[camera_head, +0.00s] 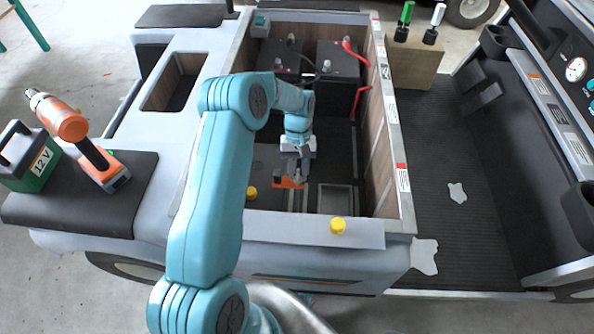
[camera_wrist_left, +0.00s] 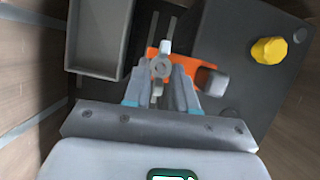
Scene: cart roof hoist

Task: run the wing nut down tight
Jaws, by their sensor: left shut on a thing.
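My left arm reaches down into the open bay of the cart. In the wrist view the left gripper (camera_wrist_left: 162,76) is shut, its two fingers on either side of the round middle of the pale wing nut (camera_wrist_left: 161,68). The wings stick out above and below between the fingers. The nut sits over an orange bracket (camera_wrist_left: 205,68), partly hidden by the fingers. In the head view the left gripper (camera_head: 292,172) is over the same orange bracket (camera_head: 286,183), and the nut is too small to tell. My right gripper is in neither view.
Black batteries (camera_head: 338,70) with red and black leads stand at the bay's far end. A grey open tray (camera_wrist_left: 97,38) lies beside the bracket. A yellow cap (camera_wrist_left: 268,50) is on the other side. Wooden bay walls (camera_head: 383,150) are close. A drill (camera_head: 75,135) rests on the left seat.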

